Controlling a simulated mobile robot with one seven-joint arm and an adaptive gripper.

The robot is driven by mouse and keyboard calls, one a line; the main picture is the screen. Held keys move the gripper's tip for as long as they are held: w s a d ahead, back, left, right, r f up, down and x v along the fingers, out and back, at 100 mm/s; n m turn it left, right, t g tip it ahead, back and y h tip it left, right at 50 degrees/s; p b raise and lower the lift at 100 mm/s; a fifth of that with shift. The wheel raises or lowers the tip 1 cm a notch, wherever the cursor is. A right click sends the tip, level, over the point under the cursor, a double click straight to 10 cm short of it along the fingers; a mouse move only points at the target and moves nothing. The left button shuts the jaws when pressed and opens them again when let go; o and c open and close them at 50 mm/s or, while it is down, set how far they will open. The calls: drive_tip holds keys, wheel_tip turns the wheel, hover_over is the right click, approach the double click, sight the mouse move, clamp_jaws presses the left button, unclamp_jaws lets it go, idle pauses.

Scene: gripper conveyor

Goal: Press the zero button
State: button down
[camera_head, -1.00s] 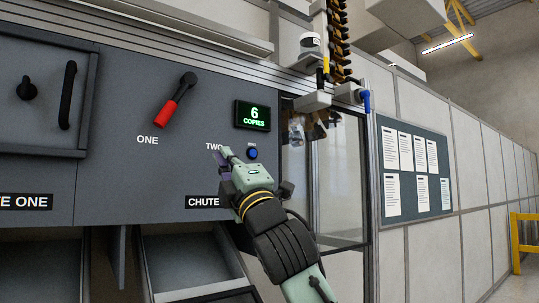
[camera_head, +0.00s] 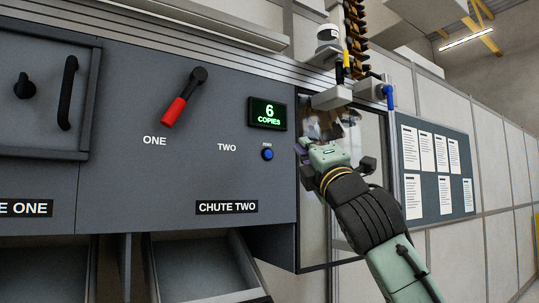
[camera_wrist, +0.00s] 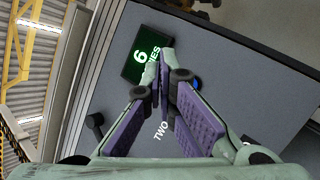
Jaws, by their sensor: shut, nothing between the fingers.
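The zero button is a small round blue button (camera_head: 267,154) on the grey panel, just below the green "6 COPIES" display (camera_head: 268,114) and right of the word TWO. In the head view it is in plain sight. In the wrist view only a bit of blue (camera_wrist: 197,83) shows beside the right finger. My gripper (camera_head: 302,148) is to the right of the button in the head view, in front of the glass window, apart from the button. Its fingers are shut and empty, and in the wrist view the fingertips (camera_wrist: 167,58) meet near the display (camera_wrist: 145,54).
A red-handled lever (camera_head: 184,96) points down-left above the label ONE. A panel door with a black handle (camera_head: 68,92) is at the left. Chute trays (camera_head: 205,275) open below. A camera and cable assembly (camera_head: 335,95) hangs by the window above my gripper.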

sight(268, 154)
drive_tip(key=shift+w+a+p, duration=0.25)
drive_tip(key=shift+w+a, duration=0.6)
drive_tip(key=shift+w, duration=0.3)
drive_tip(key=shift+w+a+p, duration=0.3)
drive_tip(key=shift+w+a, duration=0.5)
drive_tip(key=shift+w, duration=0.3)
drive_tip(key=shift+w+a+p, duration=0.25)
drive_tip(key=shift+w+a, duration=0.6)
drive_tip(key=shift+w, duration=0.3)
drive_tip(key=shift+w+a+p, duration=0.25)
drive_tip(key=shift+w+p, duration=0.05)
drive_tip(key=shift+p, duration=0.1)
drive_tip(key=shift+w+a, duration=0.2)
drive_tip(key=shift+w, duration=0.15)
drive_tip(key=shift+s+d, duration=0.1)
drive_tip(key=shift+s, duration=0.05)
drive_tip(key=shift+s+d, duration=0.3)
drive_tip(key=shift+s, duration=0.2)
